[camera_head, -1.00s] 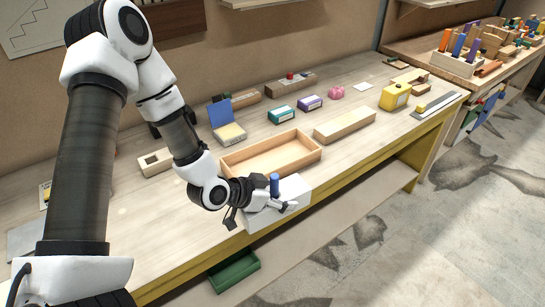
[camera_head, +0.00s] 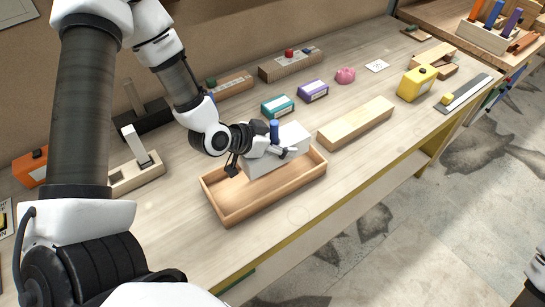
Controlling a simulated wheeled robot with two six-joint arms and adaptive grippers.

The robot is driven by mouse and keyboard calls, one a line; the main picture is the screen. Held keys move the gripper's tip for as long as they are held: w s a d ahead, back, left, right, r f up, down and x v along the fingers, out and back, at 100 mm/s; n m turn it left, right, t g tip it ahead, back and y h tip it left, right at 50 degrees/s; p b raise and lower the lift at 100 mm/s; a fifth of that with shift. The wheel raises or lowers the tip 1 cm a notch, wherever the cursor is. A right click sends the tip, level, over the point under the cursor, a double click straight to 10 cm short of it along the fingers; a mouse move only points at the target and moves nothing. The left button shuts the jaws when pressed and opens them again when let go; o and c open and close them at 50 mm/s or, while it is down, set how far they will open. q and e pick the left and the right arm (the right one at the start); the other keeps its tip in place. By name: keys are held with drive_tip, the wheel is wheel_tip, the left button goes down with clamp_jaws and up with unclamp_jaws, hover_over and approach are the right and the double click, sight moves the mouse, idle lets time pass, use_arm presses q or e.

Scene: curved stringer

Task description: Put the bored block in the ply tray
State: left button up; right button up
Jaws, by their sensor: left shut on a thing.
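The ply tray (camera_head: 218,208) is a shallow, open wooden box on the bench. My left gripper (camera_head: 272,150) is shut on a pale grey-white block (camera_head: 290,143), which I take to be the bored block. A blue peg (camera_head: 274,131) stands upright at the block, between the fingers. The block is over the tray's back right part and covers some of its rim. I cannot tell whether it touches the tray floor. The visible front left of the tray is empty. My right gripper is out of view.
A long wooden block (camera_head: 356,123) lies right of the tray. Teal (camera_head: 277,106) and purple (camera_head: 313,91) boxes stand behind. A wooden piece with a light upright (camera_head: 137,173) is at left. The bench front edge runs close before the tray.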

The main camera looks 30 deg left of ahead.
use_arm(q)
wheel_tip(320, 180, down, 7)
drive_tip(key=shift+f, duration=0.15)
drive_tip(key=o, duration=1.2)
drive_tip(key=shift+f, duration=0.1)
drive_tip(key=o, duration=0.4)
